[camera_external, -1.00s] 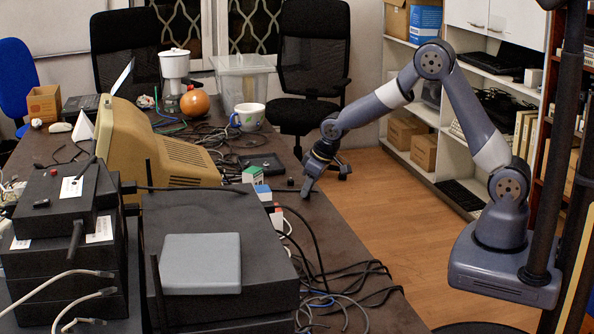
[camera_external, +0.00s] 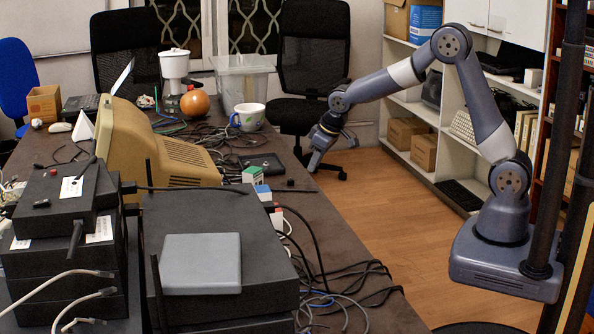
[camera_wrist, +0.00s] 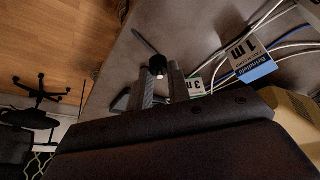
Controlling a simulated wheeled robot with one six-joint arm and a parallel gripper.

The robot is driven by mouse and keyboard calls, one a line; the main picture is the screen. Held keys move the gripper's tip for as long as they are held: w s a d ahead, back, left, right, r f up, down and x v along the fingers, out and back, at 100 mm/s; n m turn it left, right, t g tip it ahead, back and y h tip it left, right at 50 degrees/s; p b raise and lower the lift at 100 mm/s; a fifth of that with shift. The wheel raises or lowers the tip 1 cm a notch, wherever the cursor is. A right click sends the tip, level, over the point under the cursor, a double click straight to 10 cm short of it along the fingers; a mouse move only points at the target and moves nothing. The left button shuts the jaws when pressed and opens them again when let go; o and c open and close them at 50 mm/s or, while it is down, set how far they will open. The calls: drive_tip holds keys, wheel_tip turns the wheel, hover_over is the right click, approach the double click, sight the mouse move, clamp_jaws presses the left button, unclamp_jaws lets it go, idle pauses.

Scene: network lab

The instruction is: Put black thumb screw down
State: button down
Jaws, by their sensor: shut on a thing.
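The black thumb screw (camera_wrist: 156,62) is a small dark cylinder with a pale spot at its near end. In the wrist view it sits between the tips of my gripper (camera_wrist: 164,74), which is shut on it. In the external view my gripper (camera_external: 314,168) is above the right edge of the dark table (camera_external: 345,250). The screw cannot be made out there.
A thin dark rod (camera_wrist: 143,40) lies on the table beyond the screw. Boxes labelled 1 m (camera_wrist: 250,58) and 3 m (camera_wrist: 195,87) stand close by with cables. A flat black device (camera_external: 262,164) and a white mug (camera_external: 248,116) are farther back.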

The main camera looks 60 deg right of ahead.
drive_tip(key=s+d+f+m+p, duration=0.1)
drive_tip(key=s+d+f+p, duration=0.15)
drive_tip(key=s, duration=0.45)
drive_tip(key=s+d+f+p, duration=0.1)
drive_tip(key=s+f+p, duration=0.25)
drive_tip(key=s, duration=0.25)
drive_tip(key=w+a+r+b, duration=0.2)
drive_tip(key=w+r+b, duration=0.2)
drive_tip(key=w, duration=0.3)
drive_tip(key=w+a+r+n+b, duration=0.1)
drive_tip(key=w+a+r+b, duration=0.2)
drive_tip(key=w, duration=0.4)
drive_tip(key=shift+w+r+b, duration=0.3)
drive_tip(key=shift+r+b, duration=0.35)
drive_tip(key=shift+d, duration=0.1)
wheel_tip(320, 180, down, 10)
drive_tip(key=shift+r, duration=0.15)
drive_tip(key=shift+b, duration=0.3)
